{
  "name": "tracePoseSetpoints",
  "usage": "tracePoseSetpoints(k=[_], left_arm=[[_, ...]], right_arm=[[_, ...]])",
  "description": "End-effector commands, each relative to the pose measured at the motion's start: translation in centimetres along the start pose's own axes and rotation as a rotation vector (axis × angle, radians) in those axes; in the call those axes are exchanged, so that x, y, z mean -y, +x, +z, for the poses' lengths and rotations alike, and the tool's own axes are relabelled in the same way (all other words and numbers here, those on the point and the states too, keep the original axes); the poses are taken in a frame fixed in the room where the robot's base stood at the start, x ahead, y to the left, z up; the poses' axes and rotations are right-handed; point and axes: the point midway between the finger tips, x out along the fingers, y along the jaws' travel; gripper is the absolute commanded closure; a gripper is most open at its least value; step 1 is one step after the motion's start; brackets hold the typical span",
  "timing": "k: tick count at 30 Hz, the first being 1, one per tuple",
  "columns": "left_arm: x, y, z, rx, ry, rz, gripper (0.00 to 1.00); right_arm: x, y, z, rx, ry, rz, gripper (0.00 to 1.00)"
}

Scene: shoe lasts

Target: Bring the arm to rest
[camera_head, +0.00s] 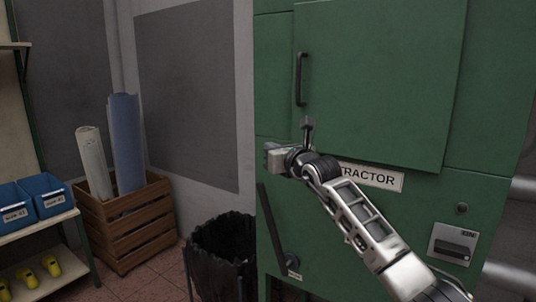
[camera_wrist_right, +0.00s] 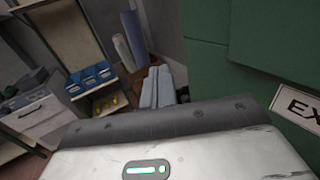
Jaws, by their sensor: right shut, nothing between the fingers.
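My right arm comes in from the lower right in the head view. Its gripper (camera_head: 270,156) is raised in front of the green extractor cabinet (camera_head: 380,80) and points left. Its pale fingers (camera_wrist_right: 157,86) show close together in the right wrist view, shut and with nothing between them. The gripper appears apart from the cabinet. My left gripper is in neither view.
A black-lined bin (camera_head: 222,245) stands below the gripper. A wooden crate (camera_head: 125,225) with a blue roll (camera_head: 126,140) and a pale roll (camera_head: 93,160) is to the left. Blue bins (camera_head: 45,193) and yellow items (camera_head: 28,276) sit on a shelf.

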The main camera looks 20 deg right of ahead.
Motion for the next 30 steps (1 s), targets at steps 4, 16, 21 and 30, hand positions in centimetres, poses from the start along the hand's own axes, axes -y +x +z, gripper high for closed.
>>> tracePoseSetpoints(k=[4,16,21,30], left_arm=[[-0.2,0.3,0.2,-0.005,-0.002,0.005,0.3],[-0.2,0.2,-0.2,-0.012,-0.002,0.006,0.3],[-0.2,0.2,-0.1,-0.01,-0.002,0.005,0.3],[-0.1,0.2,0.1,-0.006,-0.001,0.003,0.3]], right_arm=[[-1.6,-0.9,-0.2,0.001,0.0,0.001,1.0],[-9.5,-5.6,-10.7,-0.03,0.556,0.266,1.0],[-11.8,-11.3,-17.0,-0.023,1.136,0.323,1.0],[-10.5,-23.4,-30.1,-0.004,2.159,-0.052,1.0]])
